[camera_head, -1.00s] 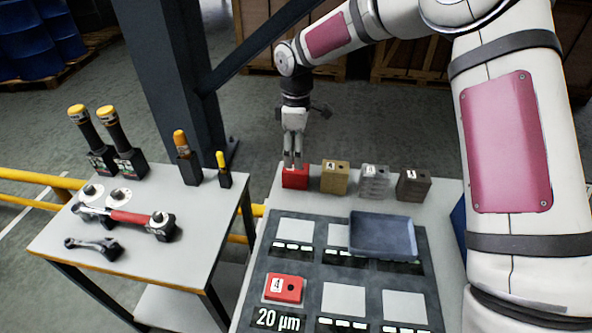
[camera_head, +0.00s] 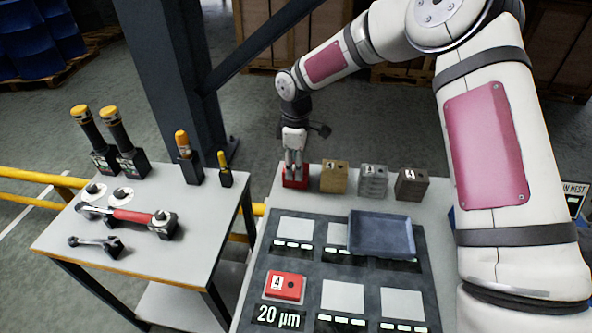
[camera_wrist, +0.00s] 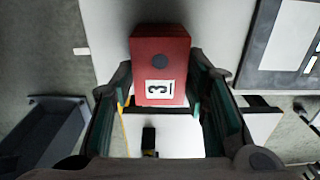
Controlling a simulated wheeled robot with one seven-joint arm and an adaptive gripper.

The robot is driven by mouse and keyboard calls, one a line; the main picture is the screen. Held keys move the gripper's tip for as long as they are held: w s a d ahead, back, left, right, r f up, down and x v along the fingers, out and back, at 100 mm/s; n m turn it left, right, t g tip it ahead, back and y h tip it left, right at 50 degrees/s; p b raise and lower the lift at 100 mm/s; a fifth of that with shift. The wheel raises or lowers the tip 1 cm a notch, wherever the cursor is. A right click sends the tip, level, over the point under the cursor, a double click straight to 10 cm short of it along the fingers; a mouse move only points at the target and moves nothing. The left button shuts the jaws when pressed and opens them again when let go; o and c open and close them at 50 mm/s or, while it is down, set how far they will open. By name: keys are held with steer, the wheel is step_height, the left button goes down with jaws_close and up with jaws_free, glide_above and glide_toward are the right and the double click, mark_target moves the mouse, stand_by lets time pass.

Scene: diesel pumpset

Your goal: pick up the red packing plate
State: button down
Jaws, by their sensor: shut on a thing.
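A red block (camera_head: 296,185) stands at the left end of the back row on the right-hand table. My gripper (camera_head: 295,174) points down over it, with its fingers reaching down along its sides. In the wrist view the red block (camera_wrist: 160,58) lies between the fingers, its top showing a white label with a 3 and a dark round hole. My gripper (camera_wrist: 160,82) is shut on it. I cannot tell whether it is one plate or a stack, or whether it is clear of the table. Another red plate (camera_head: 285,288), labelled 4, lies on the dark board.
Tan (camera_head: 335,177), grey (camera_head: 373,181) and brown (camera_head: 411,184) blocks stand to the right of the red block. A blue-grey tray (camera_head: 381,235) rests on the dark board (camera_head: 318,262) with pale squares. A left-hand table (camera_head: 160,258) holds tools. A dark post (camera_head: 167,80) rises behind.

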steer(key=shift+r, duration=0.1)
steer(key=shift+w+r, duration=0.1)
steer(key=shift+r, duration=0.3)
steer(key=r, duration=0.2)
steer(key=shift+s+d+r+b, duration=0.15)
steer(key=shift+s+r+b, duration=0.2)
steer(key=s+d, duration=0.2)
steer(key=s, duration=0.5)
steer(key=s+d+r, duration=0.1)
steer(key=s+d, duration=0.2)
steer(key=s, duration=0.4)
steer(key=shift+s+r+p, duration=0.2)
steer(key=shift+s+p, duration=0.1)
steer(key=shift+p, duration=0.05)
